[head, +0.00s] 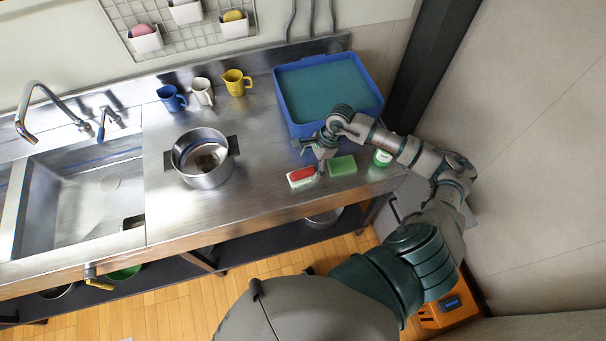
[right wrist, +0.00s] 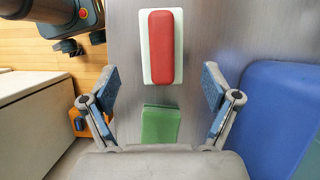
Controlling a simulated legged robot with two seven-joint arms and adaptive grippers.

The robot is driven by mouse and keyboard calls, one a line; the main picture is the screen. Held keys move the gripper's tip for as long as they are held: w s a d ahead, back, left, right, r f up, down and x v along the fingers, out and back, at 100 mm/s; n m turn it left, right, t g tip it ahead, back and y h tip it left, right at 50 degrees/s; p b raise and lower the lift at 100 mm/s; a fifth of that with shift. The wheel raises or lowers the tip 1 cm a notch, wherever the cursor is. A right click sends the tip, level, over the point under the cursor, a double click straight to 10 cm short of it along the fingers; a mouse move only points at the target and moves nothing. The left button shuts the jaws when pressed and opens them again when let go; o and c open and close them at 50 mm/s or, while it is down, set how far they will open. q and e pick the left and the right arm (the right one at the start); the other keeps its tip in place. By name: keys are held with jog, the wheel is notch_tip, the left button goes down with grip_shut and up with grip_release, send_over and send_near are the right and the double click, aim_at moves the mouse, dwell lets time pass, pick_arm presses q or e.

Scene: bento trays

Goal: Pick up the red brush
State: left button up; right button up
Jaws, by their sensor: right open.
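The red brush (head: 302,174) has a red back and a white base and lies on the steel counter near its front edge. In the right wrist view the red brush (right wrist: 162,48) is ahead of the fingertips, centred between them. My right gripper (head: 314,149) is just behind and above the brush in the head view. In the right wrist view my right gripper (right wrist: 160,88) has its fingers spread apart with nothing between the tips. My left gripper is not in view.
A green sponge (head: 342,166) lies right of the brush, beside a green-and-white container (head: 382,157). A blue tub (head: 375,104) stands behind the gripper. A steel pot (head: 205,180) stands to the left, with several cups behind it. The sink (head: 25,215) is far left.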

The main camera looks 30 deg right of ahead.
aim_at(306, 171)
jog(key=shift+a+f, duration=0.15)
jog(key=shift+f, duration=0.5)
jog(key=x, duration=0.1)
jog(key=p+x, duration=0.1)
jog(key=x, duration=0.3)
jog(key=shift+w+a, duration=0.2)
jog(key=shift+w, duration=0.05)
jog(key=shift+d, duration=0.1)
jog(key=c, duration=1.3)
